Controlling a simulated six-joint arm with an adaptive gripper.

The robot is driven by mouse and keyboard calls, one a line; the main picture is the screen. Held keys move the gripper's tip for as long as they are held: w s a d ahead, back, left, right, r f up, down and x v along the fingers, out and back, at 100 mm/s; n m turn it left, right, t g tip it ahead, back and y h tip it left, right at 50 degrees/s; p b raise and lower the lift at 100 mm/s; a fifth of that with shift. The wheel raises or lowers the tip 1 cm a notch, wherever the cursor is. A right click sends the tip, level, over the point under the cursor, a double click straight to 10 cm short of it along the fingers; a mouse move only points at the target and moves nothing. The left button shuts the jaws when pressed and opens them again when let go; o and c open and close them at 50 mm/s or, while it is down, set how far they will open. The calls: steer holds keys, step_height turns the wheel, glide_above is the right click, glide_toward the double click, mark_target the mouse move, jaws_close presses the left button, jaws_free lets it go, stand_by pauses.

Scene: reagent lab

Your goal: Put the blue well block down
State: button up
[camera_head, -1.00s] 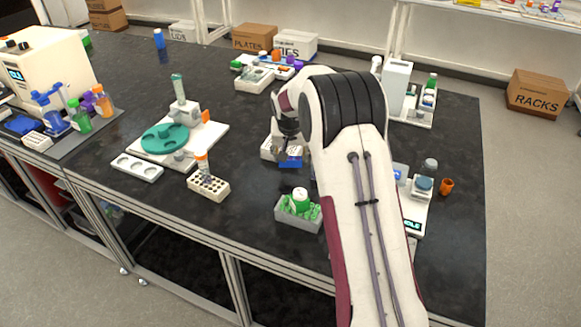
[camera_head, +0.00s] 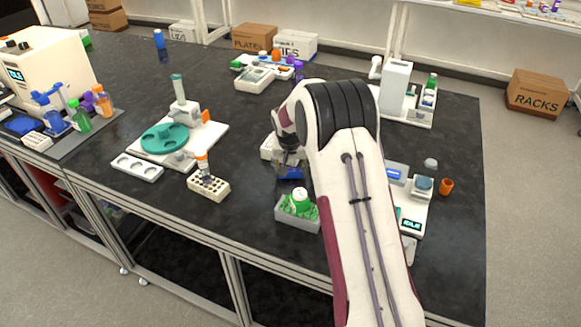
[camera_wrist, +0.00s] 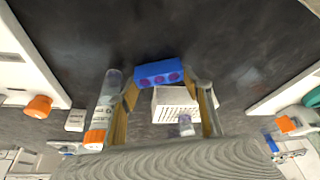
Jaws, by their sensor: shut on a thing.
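The blue well block (camera_wrist: 158,72) shows in the wrist view with a row of purple round wells, between the tips of my gripper (camera_wrist: 163,88). My gripper is shut on it. In the head view the blue well block (camera_head: 290,173) is a small blue patch below my gripper (camera_head: 289,160), partly hidden by the gripper and arm. It is over the dark bench (camera_head: 245,150), behind the grey bin. I cannot tell whether it touches the bench.
A grey bin (camera_head: 298,224) with green contents stands just in front of the block. A beige tube rack (camera_head: 208,188) with an orange-capped tube stands to the left. A white perforated rack (camera_wrist: 174,103) shows between the fingers in the wrist view.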

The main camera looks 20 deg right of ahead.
stand_by(0.3)
steer(key=o, duration=0.9)
steer(key=shift+f, duration=0.1)
steer(key=shift+v, duration=6.15)
